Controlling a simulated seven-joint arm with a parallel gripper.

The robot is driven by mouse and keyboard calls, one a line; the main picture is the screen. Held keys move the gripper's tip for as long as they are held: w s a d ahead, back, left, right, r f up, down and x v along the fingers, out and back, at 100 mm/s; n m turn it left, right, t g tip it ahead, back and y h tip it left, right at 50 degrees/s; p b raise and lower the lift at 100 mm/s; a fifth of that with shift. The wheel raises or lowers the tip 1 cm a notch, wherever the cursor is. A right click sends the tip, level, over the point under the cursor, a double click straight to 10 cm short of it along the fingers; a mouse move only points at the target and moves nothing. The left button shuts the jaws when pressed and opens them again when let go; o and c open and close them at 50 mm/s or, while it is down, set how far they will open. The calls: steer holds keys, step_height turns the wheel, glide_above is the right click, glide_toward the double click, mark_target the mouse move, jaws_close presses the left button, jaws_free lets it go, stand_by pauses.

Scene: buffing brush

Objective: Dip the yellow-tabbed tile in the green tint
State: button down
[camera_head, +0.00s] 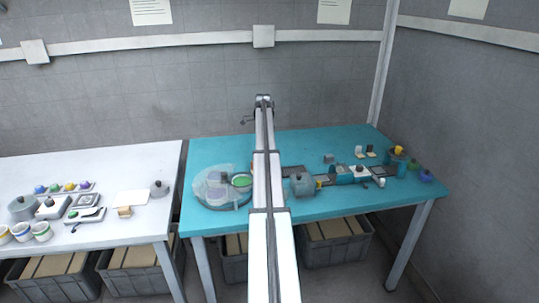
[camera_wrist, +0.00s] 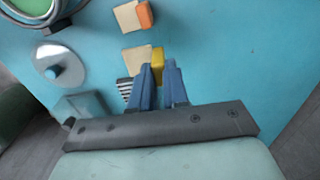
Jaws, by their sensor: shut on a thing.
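In the wrist view my gripper (camera_wrist: 159,66) is shut on the yellow tab (camera_wrist: 157,62) of a flat beige tile (camera_wrist: 135,57). The tile sticks out to the left of the fingers, over the blue table. I cannot tell whether it touches the table or is lifted. A round green-topped dish (camera_wrist: 32,4), which looks like the green tint, is cut off at the upper left, apart from the tile. In the head view a green disc (camera_head: 241,181) sits on the left part of the blue table. There my arm hides the gripper and the held tile.
A beige tile with an orange tab (camera_wrist: 146,14) lies beyond the held tile. A pale round disc with a knob (camera_wrist: 63,73) and a striped piece (camera_wrist: 124,88) lie left of the fingers. Blue table (camera_wrist: 230,60) is clear to the right. A white table (camera_head: 120,170) stands on the left.

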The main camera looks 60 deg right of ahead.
steer(key=a+r, duration=0.3)
steer(key=a, duration=1.4)
steer(key=shift+s+a+r, duration=0.2)
steer(key=shift+s+a, duration=0.05)
steer(key=shift+s, duration=0.1)
steer(key=shift+f, duration=1.65)
steer(key=shift+f, duration=1.95)
steer(key=shift+r, duration=0.3)
stand_by(1.2)
steer(key=shift+r, duration=1.55)
